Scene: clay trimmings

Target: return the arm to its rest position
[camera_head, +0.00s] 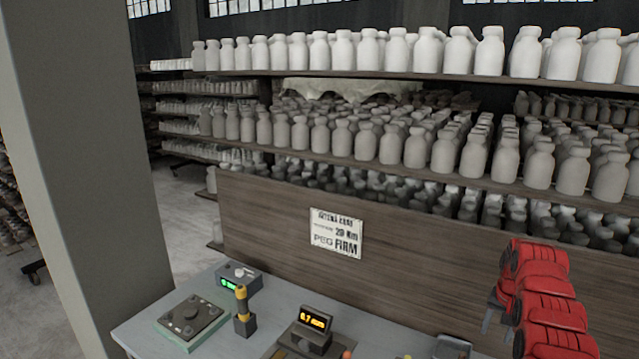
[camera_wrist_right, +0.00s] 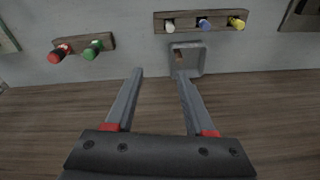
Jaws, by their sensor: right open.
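My right arm (camera_head: 545,300) is red and stands at the right of the head view. Its right gripper (camera_head: 489,314) shows there only as a small grey part beside the red links. In the right wrist view the right gripper (camera_wrist_right: 159,73) has its two grey fingers well apart, with nothing between them. The fingertips point toward the grey table top (camera_wrist_right: 130,22), near a small square grey tray (camera_wrist_right: 202,60). My left gripper is not in view.
A wooden panel (camera_head: 270,225) with a sign (camera_head: 336,233) stands behind the table (camera_head: 145,330). Devices include a dial box (camera_head: 190,318) and a display (camera_head: 316,318). Peg racks (camera_wrist_right: 110,40) (camera_wrist_right: 187,27) hold coloured pegs. Shelves of bottles (camera_head: 400,50) stand behind.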

